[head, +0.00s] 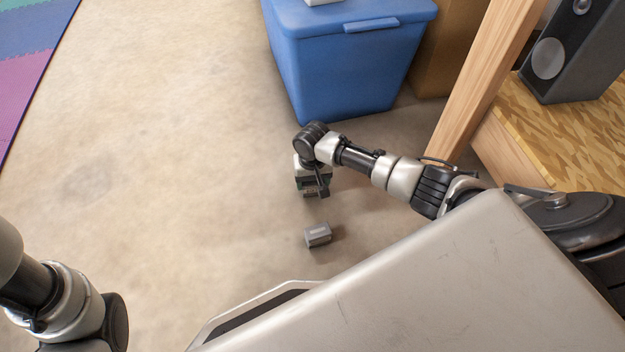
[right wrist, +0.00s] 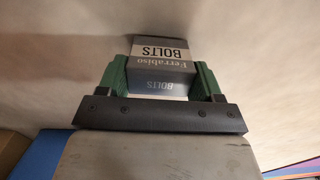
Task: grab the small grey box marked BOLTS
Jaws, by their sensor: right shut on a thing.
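The small grey box marked BOLTS (right wrist: 160,55) sits between the green fingers of my right gripper (right wrist: 160,80) in the right wrist view. Its printed faces show "Ferrabiso BOLTS". The gripper is shut on it, one finger against each side. In the head view my right gripper (head: 313,188) points down over the floor in front of the blue bin, and the held box is mostly hidden there. My left arm shows at the lower left of the head view, but its gripper is out of the picture.
Another small grey box (head: 318,235) lies on the concrete floor near my right gripper; its label is too small to read. A blue lidded bin (head: 345,70) stands behind. A wooden post (head: 480,85) and a speaker (head: 570,55) are at right. Floor to the left is clear.

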